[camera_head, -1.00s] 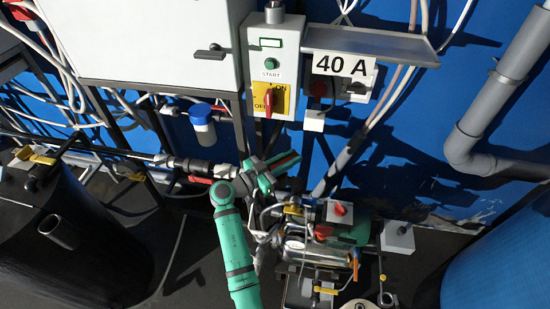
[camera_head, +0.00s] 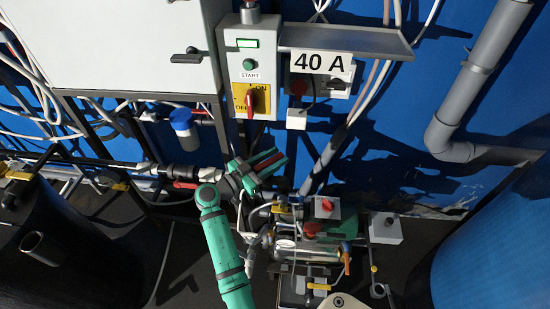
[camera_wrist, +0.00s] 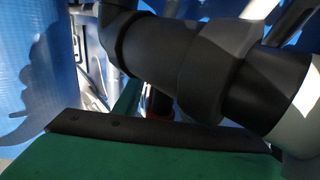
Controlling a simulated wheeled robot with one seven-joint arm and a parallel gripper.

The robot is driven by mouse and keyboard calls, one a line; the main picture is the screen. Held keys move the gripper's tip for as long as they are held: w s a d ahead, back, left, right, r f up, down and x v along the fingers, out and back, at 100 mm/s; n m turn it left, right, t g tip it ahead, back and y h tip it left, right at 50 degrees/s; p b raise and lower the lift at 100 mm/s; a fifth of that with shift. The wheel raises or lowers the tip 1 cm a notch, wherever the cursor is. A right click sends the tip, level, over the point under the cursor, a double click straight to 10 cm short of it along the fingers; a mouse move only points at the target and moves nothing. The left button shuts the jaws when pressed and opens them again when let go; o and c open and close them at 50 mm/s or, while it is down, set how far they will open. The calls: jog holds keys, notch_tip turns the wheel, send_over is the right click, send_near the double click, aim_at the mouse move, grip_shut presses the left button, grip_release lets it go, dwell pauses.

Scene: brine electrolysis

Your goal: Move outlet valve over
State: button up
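My gripper (camera_head: 262,168) has green fingers with dark pads and stands beside the pipe run at the middle of the head view. A red-handled valve (camera_head: 185,184) sits on the pipe just left of my wrist. Yellow-handled valves (camera_head: 119,184) sit further left on the pipes. I cannot tell which one is the outlet valve. In the wrist view, a thick black pipe fitting (camera_wrist: 200,70) fills the space beyond a green finger with a dark pad (camera_wrist: 150,132).
A control box (camera_head: 250,65) with a red switch and a "40 A" sign (camera_head: 322,63) hangs above my gripper. A cluttered pump assembly (camera_head: 305,245) stands right of my forearm. A black tank (camera_head: 75,255) is at left, a blue tank (camera_head: 490,250) at right.

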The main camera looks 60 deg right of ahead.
aim_at(257, 169)
jog(key=v, duration=0.7)
jog(key=shift+w+a, duration=0.1)
jog(key=shift+a, duration=0.1)
jog(key=shift+c, duration=0.7)
